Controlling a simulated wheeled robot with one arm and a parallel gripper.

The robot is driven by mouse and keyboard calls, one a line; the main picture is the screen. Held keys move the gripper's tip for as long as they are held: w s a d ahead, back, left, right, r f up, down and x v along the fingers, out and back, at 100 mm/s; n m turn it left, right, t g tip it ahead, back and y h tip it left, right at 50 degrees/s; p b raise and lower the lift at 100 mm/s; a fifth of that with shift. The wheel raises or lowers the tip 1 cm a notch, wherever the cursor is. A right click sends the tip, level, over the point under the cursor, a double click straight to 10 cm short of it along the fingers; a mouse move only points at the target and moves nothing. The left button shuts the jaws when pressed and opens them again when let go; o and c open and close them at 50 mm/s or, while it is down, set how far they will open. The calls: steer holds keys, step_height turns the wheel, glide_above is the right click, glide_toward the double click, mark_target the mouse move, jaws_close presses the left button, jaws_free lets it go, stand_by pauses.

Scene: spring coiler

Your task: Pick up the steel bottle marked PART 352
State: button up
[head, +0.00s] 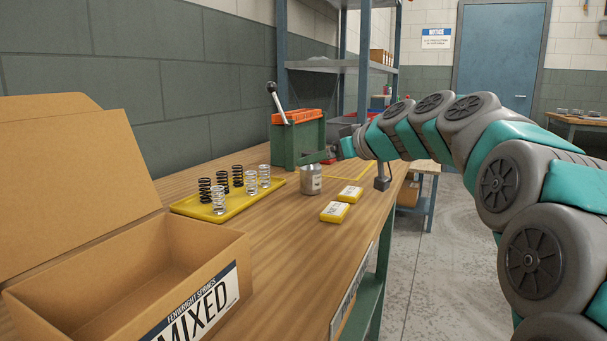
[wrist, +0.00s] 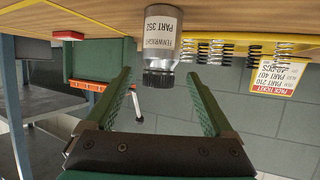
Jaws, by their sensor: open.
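The steel bottle (head: 310,179) stands upright on the wooden bench, just right of the yellow spring tray. In the wrist view, which is upside down, the bottle (wrist: 160,38) has a white label reading FENWRIGHT PART 352 and a dark cap. My gripper (wrist: 158,74) is open, with its two green fingers spread left and right of the cap's line. The bottle appears between and ahead of the fingertips, with no contact visible. In the head view, my arm reaches in from the right and its end is near the bottle; the fingers are hard to make out there.
A yellow tray (head: 240,207) with several black and silver springs lies left of the bottle. A green coiler (head: 297,143) with a lever stands behind. An open cardboard box (head: 130,275) marked MIXED occupies the near left.

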steer(key=x, duration=0.1)
steer(key=p+x, duration=0.1)
steer(key=x, duration=0.3)
steer(key=shift+w+a+r, duration=0.2)
steer(key=shift+w+r, duration=0.05)
steer(key=shift+r, duration=0.05)
steer(key=shift+w+a+f, duration=0.2)
steer(key=shift+w+a, duration=0.05)
steer(key=shift+a, duration=0.1)
steer(key=shift+c, duration=0.2)
jaws_close()
